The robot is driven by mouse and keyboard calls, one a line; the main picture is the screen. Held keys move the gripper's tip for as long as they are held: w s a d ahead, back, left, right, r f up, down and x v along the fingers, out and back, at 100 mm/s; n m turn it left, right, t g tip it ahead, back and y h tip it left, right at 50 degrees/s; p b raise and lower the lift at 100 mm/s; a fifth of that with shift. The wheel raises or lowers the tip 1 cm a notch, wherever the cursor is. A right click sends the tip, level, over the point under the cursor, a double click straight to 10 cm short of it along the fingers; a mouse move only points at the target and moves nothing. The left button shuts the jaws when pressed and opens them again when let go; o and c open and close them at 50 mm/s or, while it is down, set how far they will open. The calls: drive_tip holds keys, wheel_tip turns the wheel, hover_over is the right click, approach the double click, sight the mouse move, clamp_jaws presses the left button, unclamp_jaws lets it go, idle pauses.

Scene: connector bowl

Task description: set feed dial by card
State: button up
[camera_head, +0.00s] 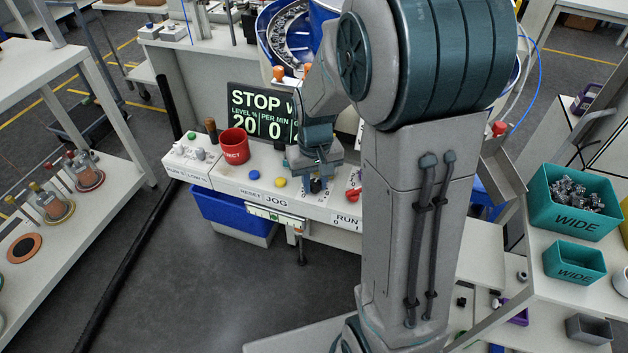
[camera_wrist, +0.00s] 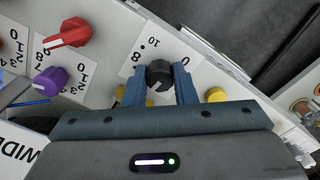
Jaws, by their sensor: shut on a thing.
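In the wrist view a black dial knob (camera_wrist: 159,76) sits between the two blue fingers of my gripper (camera_wrist: 160,82), which is shut on it. A white scale plate (camera_wrist: 152,47) behind the knob shows 8, 10 and 0; the other marks are hidden by my gripper. In the head view my gripper (camera_head: 317,180) points down at the front of the white console (camera_head: 215,176), beside the JOG label. The knob is mostly hidden there. A dark display (camera_head: 262,118) reads STOP, level 20 and per min 0; its right part is behind my arm. I cannot make out a setting card.
In the wrist view a red knob (camera_wrist: 72,33) and a purple knob (camera_wrist: 50,80) lie left of the dial. A yellow button (camera_wrist: 216,95) is close to the right finger. A red reject cup (camera_head: 235,146) stands on the console. Teal WIDE bins (camera_head: 558,222) stand right.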

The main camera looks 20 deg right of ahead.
sight(314, 181)
drive_tip(key=shift+w+r, duration=0.15)
drive_tip(key=o, duration=1)
wheel_tip(314, 181, up, 14)
drive_tip(key=shift+f+p, duration=0.15)
drive_tip(key=shift+p, duration=0.15)
